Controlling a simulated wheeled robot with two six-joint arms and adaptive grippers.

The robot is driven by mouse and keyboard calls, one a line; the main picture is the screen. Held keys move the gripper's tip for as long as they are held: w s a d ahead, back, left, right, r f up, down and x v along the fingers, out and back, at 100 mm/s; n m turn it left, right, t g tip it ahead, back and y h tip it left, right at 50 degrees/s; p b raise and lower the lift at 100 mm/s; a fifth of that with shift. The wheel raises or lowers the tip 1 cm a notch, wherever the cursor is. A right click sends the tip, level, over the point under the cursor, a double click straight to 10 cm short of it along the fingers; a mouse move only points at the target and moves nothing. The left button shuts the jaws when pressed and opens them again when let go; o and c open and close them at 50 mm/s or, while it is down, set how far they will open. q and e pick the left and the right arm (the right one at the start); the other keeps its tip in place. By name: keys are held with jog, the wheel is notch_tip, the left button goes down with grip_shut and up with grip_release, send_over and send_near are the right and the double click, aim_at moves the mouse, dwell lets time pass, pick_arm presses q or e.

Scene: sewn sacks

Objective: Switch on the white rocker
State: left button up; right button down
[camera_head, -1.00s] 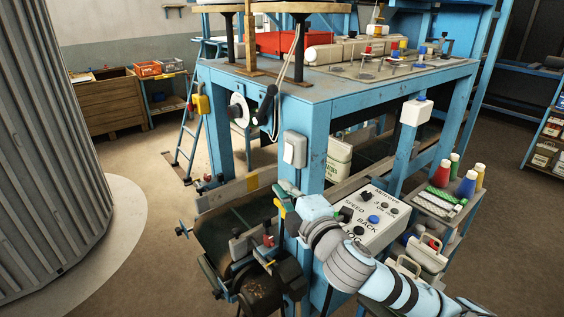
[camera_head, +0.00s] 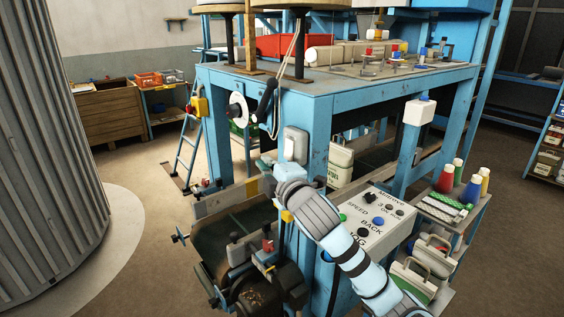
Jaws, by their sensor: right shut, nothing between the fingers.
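The white rocker (camera_head: 295,144) is a pale switch box on the blue front leg of the machine table, above the middle of the view. My right arm comes in from the lower right, and its wrist is just below the box. My right gripper (camera_head: 267,164) is shut and empty, slightly left of and below the rocker's lower edge. Whether it touches the box I cannot tell. The rocker's face is small, and its tilt is not clear. My left gripper is not in view.
A control panel (camera_head: 372,222) with knobs and a blue button is right of my arm. A conveyor belt (camera_head: 232,228) lies lower left. A black handle (camera_head: 266,99) with a hanging cord is above left of the rocker.

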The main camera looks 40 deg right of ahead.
aim_at(289, 150)
jog(key=d, duration=0.4)
jog(key=shift+s+f, duration=0.2)
jog(key=shift+f, duration=0.05)
